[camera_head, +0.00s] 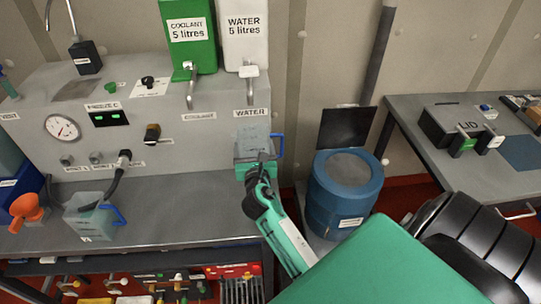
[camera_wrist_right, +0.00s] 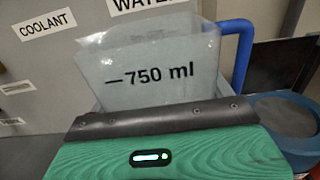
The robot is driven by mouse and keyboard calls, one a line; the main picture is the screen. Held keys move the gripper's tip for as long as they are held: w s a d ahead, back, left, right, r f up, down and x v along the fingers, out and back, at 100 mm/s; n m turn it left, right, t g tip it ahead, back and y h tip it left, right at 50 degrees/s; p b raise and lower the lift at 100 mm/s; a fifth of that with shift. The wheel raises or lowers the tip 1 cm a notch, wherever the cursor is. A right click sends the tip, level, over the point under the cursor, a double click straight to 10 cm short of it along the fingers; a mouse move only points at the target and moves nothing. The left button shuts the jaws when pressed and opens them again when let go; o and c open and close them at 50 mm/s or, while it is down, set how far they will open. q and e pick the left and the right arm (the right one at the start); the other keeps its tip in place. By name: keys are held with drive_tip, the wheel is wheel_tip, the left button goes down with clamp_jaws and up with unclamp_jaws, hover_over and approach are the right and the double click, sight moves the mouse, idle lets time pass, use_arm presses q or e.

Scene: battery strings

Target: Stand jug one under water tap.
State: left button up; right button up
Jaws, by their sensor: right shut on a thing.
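A clear jug (camera_head: 253,138) with a blue handle is in my right gripper, in front of the panel and below the water tap (camera_head: 250,84). It looks upright. In the right wrist view the jug (camera_wrist_right: 150,72) shows a "750 ml" mark, and its blue handle is on the right. My right gripper (camera_head: 257,162) is shut on it from the near side. I cannot tell whether the jug's base touches anything. The white water tank (camera_head: 243,30) is above. A second clear jug (camera_head: 90,217) with a blue handle stands on the bench at left. My left gripper is not in view.
The green coolant tank (camera_head: 188,40) and its tap (camera_head: 191,88) are left of the water tank. A blue drum (camera_head: 345,190) stands right of the bench (camera_head: 190,205). An orange funnel (camera_head: 27,209) is at far left. The bench between the jugs is mostly clear.

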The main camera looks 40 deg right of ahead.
wheel_tip(320, 180, down, 5)
drive_tip(key=shift+a+r+b, duration=0.15)
drive_tip(key=shift+b, duration=0.35)
wheel_tip(320, 180, down, 3)
drive_tip(key=shift+f+b, duration=0.1)
drive_tip(key=shift+b, duration=0.4)
drive_tip(key=shift+f, duration=0.4)
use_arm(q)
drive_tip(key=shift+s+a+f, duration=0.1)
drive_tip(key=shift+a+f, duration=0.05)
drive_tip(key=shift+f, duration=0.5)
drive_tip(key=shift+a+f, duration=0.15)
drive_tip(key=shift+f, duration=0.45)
use_arm(e)
drive_tip(key=shift+f, duration=0.1)
